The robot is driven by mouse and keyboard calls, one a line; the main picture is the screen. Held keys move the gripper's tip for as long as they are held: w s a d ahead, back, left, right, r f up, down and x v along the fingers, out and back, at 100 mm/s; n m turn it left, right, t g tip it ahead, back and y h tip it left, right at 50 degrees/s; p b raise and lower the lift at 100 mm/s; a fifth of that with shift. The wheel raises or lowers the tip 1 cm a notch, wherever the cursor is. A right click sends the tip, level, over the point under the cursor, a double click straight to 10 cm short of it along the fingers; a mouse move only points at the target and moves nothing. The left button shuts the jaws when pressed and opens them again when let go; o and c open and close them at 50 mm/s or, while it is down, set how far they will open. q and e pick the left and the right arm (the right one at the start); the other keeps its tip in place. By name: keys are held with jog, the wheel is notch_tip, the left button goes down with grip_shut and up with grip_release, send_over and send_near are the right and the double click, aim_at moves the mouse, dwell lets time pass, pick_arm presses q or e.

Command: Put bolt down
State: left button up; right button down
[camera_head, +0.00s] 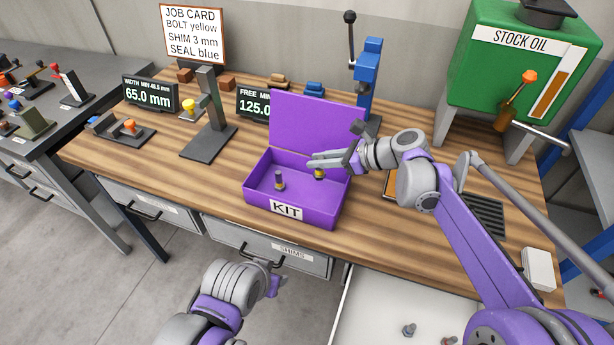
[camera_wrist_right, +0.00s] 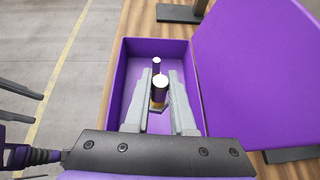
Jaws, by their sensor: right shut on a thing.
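The open purple kit box (camera_head: 262,208) stands on the wooden bench with its lid raised at the back. My right gripper (camera_head: 314,163) reaches into it from the right and is shut on a bolt (camera_head: 319,174) with a yellow band. In the right wrist view the bolt (camera_wrist_right: 160,88) is upright between the fingers, low inside the box; whether it touches the floor is hard to tell. A second bolt (camera_head: 279,181) stands upright in the box, apart from the held one. My left gripper (camera_head: 273,283) is low in front of the bench, its fingers unclear.
A black stand (camera_head: 207,130) with a yellow part is left of the kit, and a blue press (camera_head: 369,75) behind it. The green stock oil tank (camera_head: 500,70) is at the back right. Loose bolts (camera_head: 409,330) lie on a white surface at the bottom. Bare bench lies left of the kit.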

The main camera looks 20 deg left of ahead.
aim_at(325, 175)
jog(key=shift+w+f, duration=0.2)
jog(key=shift+w, duration=0.1)
jog(key=f, duration=0.5)
jog(key=shift+s, duration=0.35)
jog(key=shift+w+f, duration=0.1)
jog(key=shift+f, duration=2.1)
jog(key=shift+f, duration=0.2)
jog(key=c, duration=0.8)
grip_release()
jog(key=shift+o, duration=0.2)
